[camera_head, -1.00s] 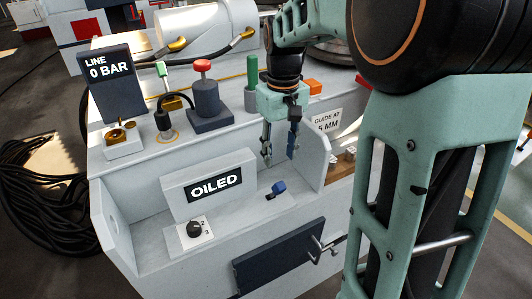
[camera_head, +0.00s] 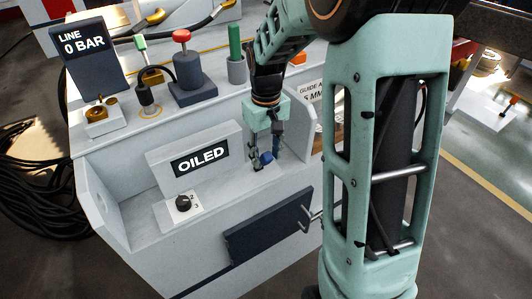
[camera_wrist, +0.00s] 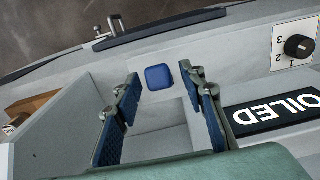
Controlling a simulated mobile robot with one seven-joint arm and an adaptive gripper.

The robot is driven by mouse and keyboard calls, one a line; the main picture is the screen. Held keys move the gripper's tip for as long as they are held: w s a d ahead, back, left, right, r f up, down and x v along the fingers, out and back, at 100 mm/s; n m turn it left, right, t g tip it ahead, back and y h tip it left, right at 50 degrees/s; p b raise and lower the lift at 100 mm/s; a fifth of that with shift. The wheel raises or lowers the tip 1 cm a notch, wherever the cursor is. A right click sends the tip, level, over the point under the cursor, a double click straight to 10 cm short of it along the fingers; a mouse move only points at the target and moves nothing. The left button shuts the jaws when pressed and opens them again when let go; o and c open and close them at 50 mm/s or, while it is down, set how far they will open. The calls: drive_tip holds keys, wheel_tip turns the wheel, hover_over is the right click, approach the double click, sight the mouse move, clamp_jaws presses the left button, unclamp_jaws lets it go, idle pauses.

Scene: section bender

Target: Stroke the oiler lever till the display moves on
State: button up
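The blue-capped lever (camera_head: 266,157) stands on the ledge of the grey machine, right of the display. The display (camera_head: 201,158) reads OILED. My gripper (camera_head: 265,150) points down at the lever, with its fingers apart. In the wrist view the blue cap (camera_wrist: 160,77) shows between the two open fingertips of my gripper (camera_wrist: 162,84). I cannot tell whether either finger touches it. The display also shows upside down in the wrist view (camera_wrist: 280,112), to the right of the fingers.
A black selector knob (camera_head: 183,202) sits on the ledge below the display. A raised side wall (camera_head: 300,148) stands close to the right of my gripper. A LINE 0 BAR sign (camera_head: 85,45), a red-topped button (camera_head: 182,37) and a green handle (camera_head: 235,42) stand on the upper deck.

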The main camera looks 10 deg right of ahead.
drive_tip(key=shift+c, duration=0.5)
clamp_jaws()
drive_tip(key=shift+r, duration=0.1)
drive_tip(key=shift+w+a+r+g+p, duration=0.15)
drive_tip(key=shift+w+r+g+p, duration=0.2)
drive_tip(key=shift+p, duration=0.65)
drive_tip(key=p, duration=0.1)
drive_tip(key=w+g+p, duration=0.1)
drive_tip(key=shift+a+r+h+p, duration=0.1)
drive_tip(key=shift+a+h+p, duration=0.1)
drive_tip(key=shift+h+p, duration=0.1)
drive_tip(key=shift+w+a+g+p, duration=0.15)
drive_tip(key=shift+w+g+p, duration=0.6)
drive_tip(key=shift+p, duration=0.35)
drive_tip(key=shift+w+a+g+h+p, duration=0.15)
drive_tip(key=shift+w+g+h+p, duration=0.15)
drive_tip(key=shift+w+g, duration=0.1)
drive_tip(key=shift+s, duration=0.1)
